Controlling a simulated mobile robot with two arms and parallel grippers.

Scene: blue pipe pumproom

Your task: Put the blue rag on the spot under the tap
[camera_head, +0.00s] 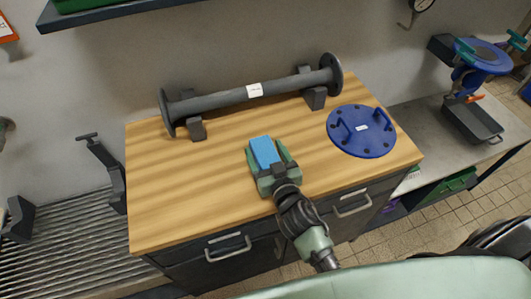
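The blue rag (264,151) shows as a small folded light-blue block over the middle of the wooden worktop (185,190). My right gripper (267,155), green with dark parts, reaches in from the lower right with one finger on each side of the rag. Whether the fingers press on the rag or stand slightly apart from it is not clear, nor whether the rag rests on the wood. My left gripper is not in view.
A grey flanged pipe (240,97) rests on dark supports along the back of the worktop. A blue round flange plate (361,131) with handles lies right of the gripper. The worktop's left and front areas are clear. A lower grey bench (425,115) stands at the right.

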